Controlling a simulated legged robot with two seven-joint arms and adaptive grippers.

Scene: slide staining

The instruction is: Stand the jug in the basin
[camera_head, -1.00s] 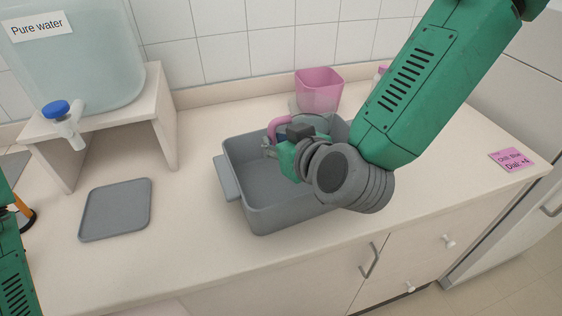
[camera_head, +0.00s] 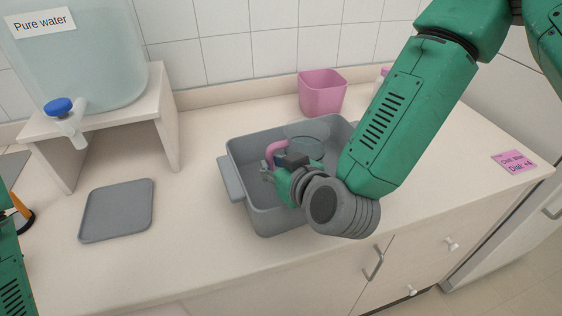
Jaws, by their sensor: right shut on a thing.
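The jug (camera_head: 308,134) is clear, with a pink handle, and shows inside the far part of the grey basin (camera_head: 270,222). My right gripper (camera_head: 277,165) reaches into the basin from the right and is shut on the jug at its handle side. The jug looks roughly upright. My gripper and wrist hide its lower part, so I cannot tell whether its base touches the basin floor.
A pink bin (camera_head: 322,94) stands behind the basin near the wall. A grey tray (camera_head: 116,210) lies to the left. A pure water tank (camera_head: 85,60) with a blue tap stands on a stand (camera_head: 165,120). A pink note (camera_head: 513,161) lies at the right.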

